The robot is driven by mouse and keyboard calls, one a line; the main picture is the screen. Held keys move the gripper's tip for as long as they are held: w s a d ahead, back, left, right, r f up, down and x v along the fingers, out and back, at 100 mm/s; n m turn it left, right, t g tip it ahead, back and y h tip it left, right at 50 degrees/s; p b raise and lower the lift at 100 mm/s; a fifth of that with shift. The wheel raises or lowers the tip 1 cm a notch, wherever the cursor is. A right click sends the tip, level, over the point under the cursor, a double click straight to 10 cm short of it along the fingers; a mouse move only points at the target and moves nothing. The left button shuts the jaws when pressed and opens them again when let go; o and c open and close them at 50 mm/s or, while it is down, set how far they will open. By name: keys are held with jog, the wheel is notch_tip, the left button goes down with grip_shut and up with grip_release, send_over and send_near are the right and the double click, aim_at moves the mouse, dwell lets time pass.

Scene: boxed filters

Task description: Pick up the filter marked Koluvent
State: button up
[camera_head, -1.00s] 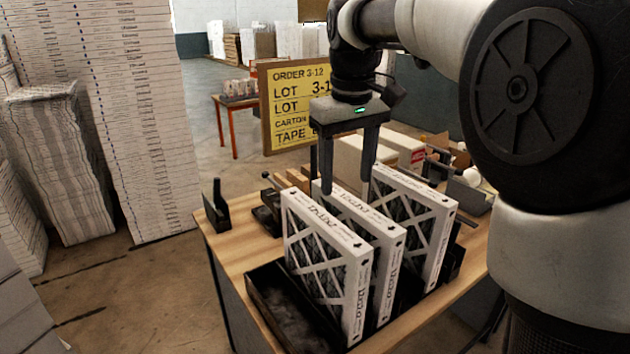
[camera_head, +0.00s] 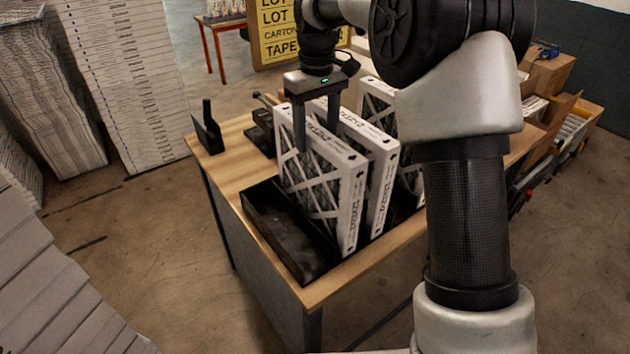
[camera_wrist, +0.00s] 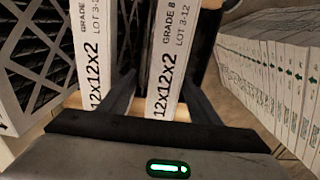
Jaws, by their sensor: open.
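Three white-framed filters with dark pleated media stand on edge in a row in a black rack. In the head view they are the left filter (camera_head: 312,190), the middle filter (camera_head: 378,190) and the right filter (camera_head: 376,92), which my arm partly hides. Their brand print is too small to read, so I cannot tell which is marked Koluvent. My gripper (camera_head: 317,140) is open and points down at the left filter's top edge, one finger on each side. The wrist view shows a filter edge reading "GRADE 8, LOT 3-12, 12x12x2" (camera_wrist: 172,60) between the fingers; a neighbouring filter (camera_wrist: 95,50) lies outside the left finger.
The black rack (camera_head: 268,212) has an empty slot at left on the wooden table (camera_head: 232,165). Black holders (camera_head: 207,133) stand at its back left. Tall white stacks (camera_head: 125,80) stand at left; boxes (camera_head: 548,72) at right.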

aim_at(315, 181)
jog(key=shift+s+a+f, duration=0.1)
jog(key=shift+s+f, duration=0.05)
jog(key=shift+f, duration=1.55)
jog(key=shift+s+a+f, duration=0.1)
jog(key=shift+f, duration=1.55)
grip_shut()
jog(key=shift+r, duration=0.1)
